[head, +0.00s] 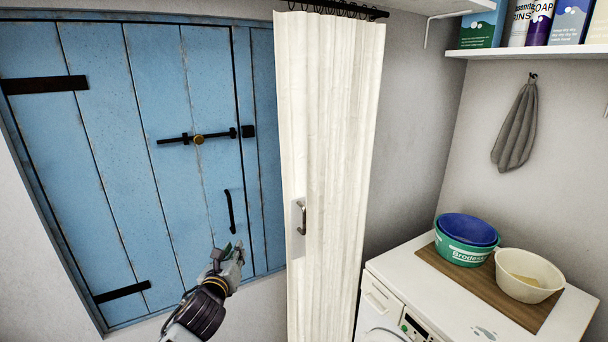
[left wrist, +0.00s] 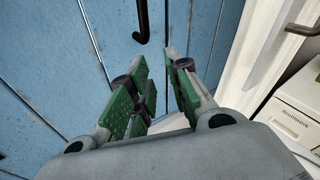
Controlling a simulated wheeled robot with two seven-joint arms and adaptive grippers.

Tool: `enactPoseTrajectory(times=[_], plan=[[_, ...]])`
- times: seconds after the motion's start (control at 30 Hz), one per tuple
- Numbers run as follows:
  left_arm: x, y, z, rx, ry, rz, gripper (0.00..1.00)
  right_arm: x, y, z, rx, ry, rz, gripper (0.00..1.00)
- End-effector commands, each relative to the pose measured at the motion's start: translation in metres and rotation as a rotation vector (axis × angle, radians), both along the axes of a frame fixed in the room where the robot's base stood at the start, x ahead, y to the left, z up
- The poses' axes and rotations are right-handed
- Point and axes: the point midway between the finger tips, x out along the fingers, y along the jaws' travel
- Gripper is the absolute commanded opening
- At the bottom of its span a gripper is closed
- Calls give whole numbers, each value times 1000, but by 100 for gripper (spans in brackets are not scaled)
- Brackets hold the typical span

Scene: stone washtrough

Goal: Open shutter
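The blue plank shutter (head: 120,120) fills the left of the head view and lies flat in its frame. A black sliding bolt (head: 172,140) with a brass knob (head: 198,139) crosses its upper part, beside a black catch (head: 248,131). A black pull handle (head: 229,211) sits lower; its lower end also shows in the left wrist view (left wrist: 142,22). My left gripper (head: 238,246) is just below the handle, apart from it. In the left wrist view its green-padded fingers (left wrist: 160,65) are spread with nothing between them. My right gripper is not in view.
A white curtain (head: 330,130) hangs right of the shutter, with a metal handle (head: 302,217) at its edge. A white washing machine (head: 400,275) carries a board (head: 430,256) with tubs and a bowl (head: 527,275). A grey cloth (head: 516,128) hangs behind, below a shelf (head: 530,51).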

Motion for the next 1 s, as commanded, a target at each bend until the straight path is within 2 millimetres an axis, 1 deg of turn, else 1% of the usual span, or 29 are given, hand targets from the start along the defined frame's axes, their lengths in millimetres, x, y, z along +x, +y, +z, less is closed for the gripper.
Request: enactPoseTrajectory(times=[0.03, 0.17, 0.2, 0.23, 0.37, 0.4, 0.47, 0.5, 0.67, 0.7, 0.77, 0.8, 0.87, 0.9, 0.97, 1.0], plan=[[4, 4, -19, -41, 28, 12, 19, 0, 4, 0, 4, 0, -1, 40], [11, 13, -74, -178, 103, 52, 19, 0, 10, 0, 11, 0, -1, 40], [12, 17, -93, -223, 127, 68, 19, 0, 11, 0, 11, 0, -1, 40], [13, 19, -106, -258, 144, 79, 19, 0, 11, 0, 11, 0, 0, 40], [11, 29, -165, -405, 218, 140, 19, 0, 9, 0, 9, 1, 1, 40], [10, 32, -184, -451, 240, 161, 19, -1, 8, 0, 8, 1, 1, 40], [6, 36, -211, -518, 272, 193, 19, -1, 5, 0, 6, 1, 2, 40], [3, 39, -229, -563, 292, 216, 19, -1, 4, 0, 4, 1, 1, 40], [-16, 48, -300, -734, 369, 317, 19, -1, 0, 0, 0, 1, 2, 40], [-22, 50, -317, -776, 387, 344, 19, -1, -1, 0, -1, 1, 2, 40], [-32, 53, -344, -837, 414, 389, 19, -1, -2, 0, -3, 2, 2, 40], [-39, 54, -360, -878, 430, 417, 19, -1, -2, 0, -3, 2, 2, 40], [-51, 57, -385, -938, 452, 465, 19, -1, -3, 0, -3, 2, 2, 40], [-60, 59, -402, -978, 467, 497, 19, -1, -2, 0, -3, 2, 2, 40], [-74, 60, -426, -1036, 487, 545, 19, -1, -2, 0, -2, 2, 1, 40], [-84, 62, -441, -1074, 500, 580, 19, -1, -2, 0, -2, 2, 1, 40]])
